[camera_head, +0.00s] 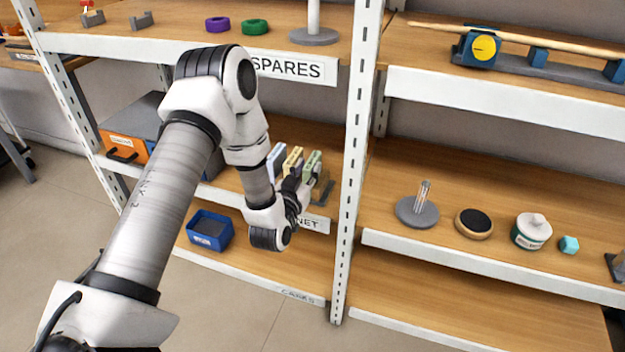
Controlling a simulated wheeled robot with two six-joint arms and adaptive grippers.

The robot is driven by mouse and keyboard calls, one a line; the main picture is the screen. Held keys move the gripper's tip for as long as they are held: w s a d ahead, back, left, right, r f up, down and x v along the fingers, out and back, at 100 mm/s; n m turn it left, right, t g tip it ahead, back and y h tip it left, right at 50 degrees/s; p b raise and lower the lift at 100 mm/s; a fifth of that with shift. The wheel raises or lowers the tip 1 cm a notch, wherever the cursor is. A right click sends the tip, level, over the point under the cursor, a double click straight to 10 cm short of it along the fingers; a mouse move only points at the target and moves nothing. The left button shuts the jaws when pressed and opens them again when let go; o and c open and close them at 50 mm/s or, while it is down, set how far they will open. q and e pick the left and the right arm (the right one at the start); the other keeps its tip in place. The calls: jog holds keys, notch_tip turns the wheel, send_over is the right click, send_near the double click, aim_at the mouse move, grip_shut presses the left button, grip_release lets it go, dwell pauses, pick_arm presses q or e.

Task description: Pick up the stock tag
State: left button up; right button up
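Several thin upright pieces stand in a row on the middle left shelf: a pale blue one (276,160), a yellow one (293,160) and a green one (312,163). I cannot tell which of them, if any, is the stock tag. My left gripper (299,187) is right in front of the yellow and green pieces and hides their lower parts. The gripper is dark and small here, and I cannot see whether its fingers are open, shut or touching a piece. My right gripper is not in view.
A steel post (356,150) stands just right of my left gripper. The shelf above carries a SPARES label (290,68). A blue bin (209,231) is on the bottom shelf. A grey spindle base (417,212) and a white jar (531,232) stand on the right shelf.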

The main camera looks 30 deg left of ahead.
aim_at(312, 160)
pick_arm(q)
jog(key=x, duration=0.3)
jog(key=shift+w+a+b, duration=0.1)
jog(key=shift+w+b, duration=0.2)
jog(key=shift+w, duration=0.1)
jog(key=shift+r, duration=0.1)
grip_shut()
